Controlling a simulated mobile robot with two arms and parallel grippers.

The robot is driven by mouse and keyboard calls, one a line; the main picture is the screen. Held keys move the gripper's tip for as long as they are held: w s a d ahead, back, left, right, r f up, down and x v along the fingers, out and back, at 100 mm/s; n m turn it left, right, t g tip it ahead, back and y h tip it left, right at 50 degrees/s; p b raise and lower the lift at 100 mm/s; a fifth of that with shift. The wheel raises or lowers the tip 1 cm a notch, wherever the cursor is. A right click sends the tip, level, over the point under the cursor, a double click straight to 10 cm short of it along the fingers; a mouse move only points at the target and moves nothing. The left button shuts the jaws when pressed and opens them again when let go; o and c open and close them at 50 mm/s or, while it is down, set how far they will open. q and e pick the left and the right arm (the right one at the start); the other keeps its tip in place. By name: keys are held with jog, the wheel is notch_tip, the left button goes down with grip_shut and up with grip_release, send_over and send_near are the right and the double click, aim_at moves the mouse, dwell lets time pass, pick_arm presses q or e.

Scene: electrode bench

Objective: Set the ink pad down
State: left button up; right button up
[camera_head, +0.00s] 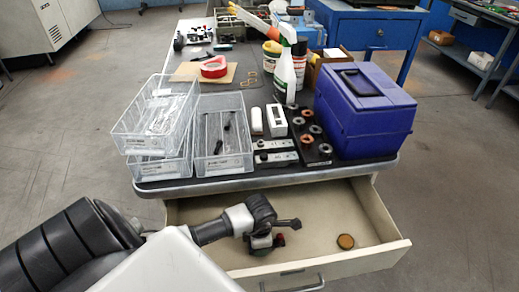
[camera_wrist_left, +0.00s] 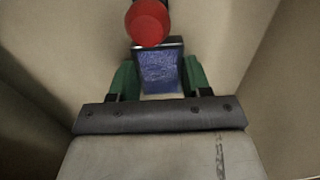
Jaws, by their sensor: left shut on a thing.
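My left gripper (camera_head: 263,243) is inside the open drawer (camera_head: 205,210) at the front of the bench. In the left wrist view its green fingers (camera_wrist_left: 158,78) are shut on the ink pad (camera_wrist_left: 159,72), a blue, speckled block with a dark far edge. A red round part (camera_wrist_left: 148,22) shows just beyond the pad; I cannot tell if it is attached. In the head view the pad is mostly hidden by my wrist, and its gap to the drawer floor is unclear. My right gripper is not in view.
An amber disc (camera_head: 345,241) lies on the drawer floor to the right of my gripper, with clear floor around it. The drawer walls are close by. Clear bins (camera_head: 222,135), a blue case (camera_head: 365,110) and a spray bottle (camera_head: 285,75) stand on the bench above.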

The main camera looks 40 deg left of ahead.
pick_arm(q)
jog(key=shift+f, duration=0.1)
jog(key=o, duration=0.6)
jog(key=shift+c, duration=0.2)
jog(key=o, duration=0.4)
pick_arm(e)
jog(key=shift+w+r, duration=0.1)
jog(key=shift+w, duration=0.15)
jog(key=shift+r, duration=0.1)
pick_arm(q)
notch_tip(320, 180, up, 12)
jog(key=p, duration=0.1)
jog(key=shift+p, duration=0.4)
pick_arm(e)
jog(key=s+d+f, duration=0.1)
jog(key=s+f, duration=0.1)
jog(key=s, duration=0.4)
